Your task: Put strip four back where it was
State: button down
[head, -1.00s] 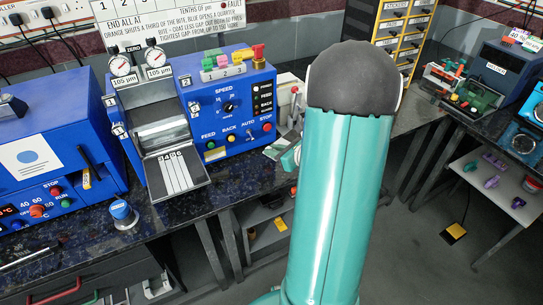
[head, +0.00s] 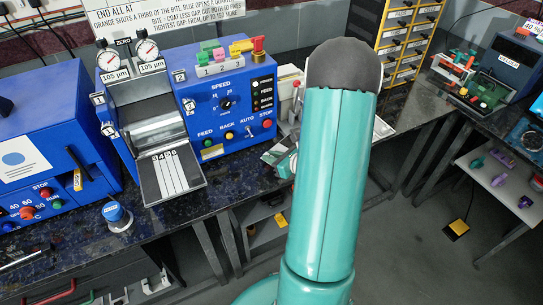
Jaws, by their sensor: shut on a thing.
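The blue roller machine (head: 215,115) stands on the dark bench left of my arm. Its grey outfeed tray (head: 192,190) slopes toward me and holds several pale narrow strips (head: 172,177) side by side. Small number labels sit at their upper ends, too small to read surely. I cannot tell which strip, if any, is strip four. My teal arm with its dark rounded joint fills the middle of the view. My gripper is not clearly visible; it seems hidden behind the arm. A small teal and grey part shows just left of the arm, too hidden to make out.
A blue cabinet (head: 40,135) stands left of the machine. A blue-topped knob (head: 115,213) stands on the bench front. Two dial gauges (head: 148,53) rise above the rollers. Yellow-fronted drawers (head: 405,45) stand behind right. Open floor (head: 400,250) lies right of my arm.

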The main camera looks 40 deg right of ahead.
jog(key=shift+a+f, duration=0.1)
jog(key=shift+f, duration=0.35)
jog(key=shift+f, duration=0.5)
jog(key=shift+f, duration=0.1)
jog(key=c, duration=1.4)
grip_release()
